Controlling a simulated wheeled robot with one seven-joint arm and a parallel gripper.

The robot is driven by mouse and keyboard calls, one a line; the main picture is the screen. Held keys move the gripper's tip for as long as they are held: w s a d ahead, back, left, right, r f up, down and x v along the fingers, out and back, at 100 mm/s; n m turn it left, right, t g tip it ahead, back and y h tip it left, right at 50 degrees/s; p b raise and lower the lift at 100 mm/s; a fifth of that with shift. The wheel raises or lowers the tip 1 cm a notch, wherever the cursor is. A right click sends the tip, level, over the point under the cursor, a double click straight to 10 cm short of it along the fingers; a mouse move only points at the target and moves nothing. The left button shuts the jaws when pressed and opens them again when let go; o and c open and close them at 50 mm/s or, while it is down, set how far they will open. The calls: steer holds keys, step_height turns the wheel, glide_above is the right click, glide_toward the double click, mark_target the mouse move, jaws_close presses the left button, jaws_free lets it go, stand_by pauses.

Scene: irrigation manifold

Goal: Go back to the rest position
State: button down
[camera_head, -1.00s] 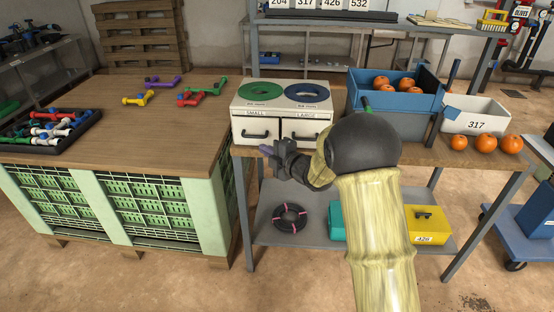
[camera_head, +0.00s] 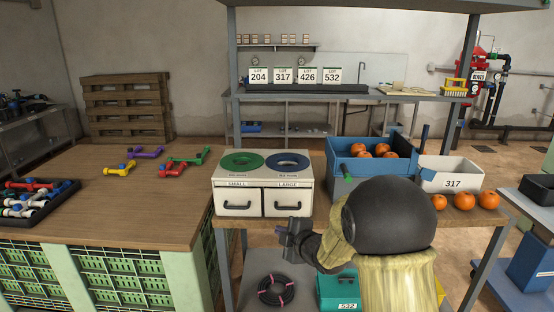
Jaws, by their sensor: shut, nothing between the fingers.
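My gripper (camera_head: 283,234) is in the lower middle of the head view, in front of the bench edge and below the white sizing box (camera_head: 262,203). It points left, with nothing seen in it; its fingers look closed. My arm fills the lower right of the view and hides part of the bench and lower shelf. The sizing box has a green ring marked small (camera_head: 241,162) and a blue ring marked large (camera_head: 288,162) on top. Its two drawers look shut.
A blue crate with oranges (camera_head: 371,167) and a white bin marked 317 (camera_head: 450,175) stand right of the box. Loose oranges (camera_head: 463,201) lie in front. Colored manifold fittings (camera_head: 172,170) and a black tray (camera_head: 40,218) are on the left table. A hose coil (camera_head: 276,290) lies below.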

steer(key=s+d+f+m+g+h, duration=0.2)
steer(key=s+d+m+g+h, duration=0.15)
steer(key=s+d+m, duration=0.45)
steer(key=s+d+f+m+g+h, duration=0.2)
steer(key=s+d+f+m+h, duration=0.15)
steer(key=s+d+m, duration=0.5)
steer(key=s+a+m+g, duration=0.1)
steer(key=s+m+g, duration=0.3)
steer(key=s, duration=0.8)
steer(key=w+p+v, duration=0.1)
steer(key=p+v, duration=0.7)
steer(key=w+a+r+p+v, duration=0.1)
steer(key=w+p+v, duration=0.1)
steer(key=p+v, duration=0.6)
steer(key=shift+a+h+p, duration=0.2)
steer(key=shift+h+p, duration=0.2)
steer(key=shift+p, duration=0.3)
steer(key=shift+w+n, duration=0.1)
steer(key=shift+n, duration=0.15)
